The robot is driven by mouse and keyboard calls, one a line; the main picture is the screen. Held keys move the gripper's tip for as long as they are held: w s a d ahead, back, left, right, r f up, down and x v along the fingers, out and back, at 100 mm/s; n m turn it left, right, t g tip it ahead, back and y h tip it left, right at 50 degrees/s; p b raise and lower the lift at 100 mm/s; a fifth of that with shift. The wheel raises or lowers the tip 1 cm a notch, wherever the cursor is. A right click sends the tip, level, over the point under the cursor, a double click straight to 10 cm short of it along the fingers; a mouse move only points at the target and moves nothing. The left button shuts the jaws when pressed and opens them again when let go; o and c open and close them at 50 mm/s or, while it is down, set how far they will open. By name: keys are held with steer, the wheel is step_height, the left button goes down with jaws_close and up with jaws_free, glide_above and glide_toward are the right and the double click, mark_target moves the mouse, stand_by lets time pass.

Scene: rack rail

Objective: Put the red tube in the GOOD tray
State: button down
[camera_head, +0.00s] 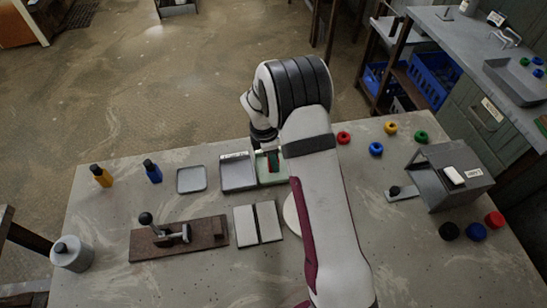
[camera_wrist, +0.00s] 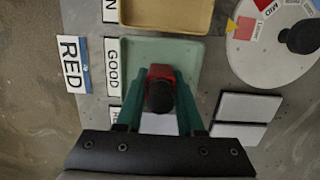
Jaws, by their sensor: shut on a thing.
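The red tube (camera_wrist: 160,73) with a black end (camera_wrist: 159,97) is held between the green fingers of my gripper (camera_wrist: 160,105) in the wrist view. My gripper is shut on it, above the pale green tray (camera_wrist: 187,55) whose side label (camera_wrist: 113,66) reads GOOD. I cannot tell whether the tube touches the tray floor. In the head view my gripper (camera_head: 270,160) is over the green tray (camera_head: 266,181), and my arm hides part of the tray.
A grey tray (camera_head: 238,186) and a smaller tray (camera_head: 191,179) stand left of the green one. A tan tray (camera_wrist: 170,14) adjoins it in the wrist view. A round dial (camera_wrist: 255,60) with a black knob and two pale plates (camera_wrist: 245,107) are nearby. A lever board (camera_head: 150,243) lies in front.

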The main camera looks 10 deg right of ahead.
steer(key=shift+c, duration=2.2)
jaws_free()
steer(key=shift+f, duration=0.1)
steer(key=shift+r, duration=4.05)
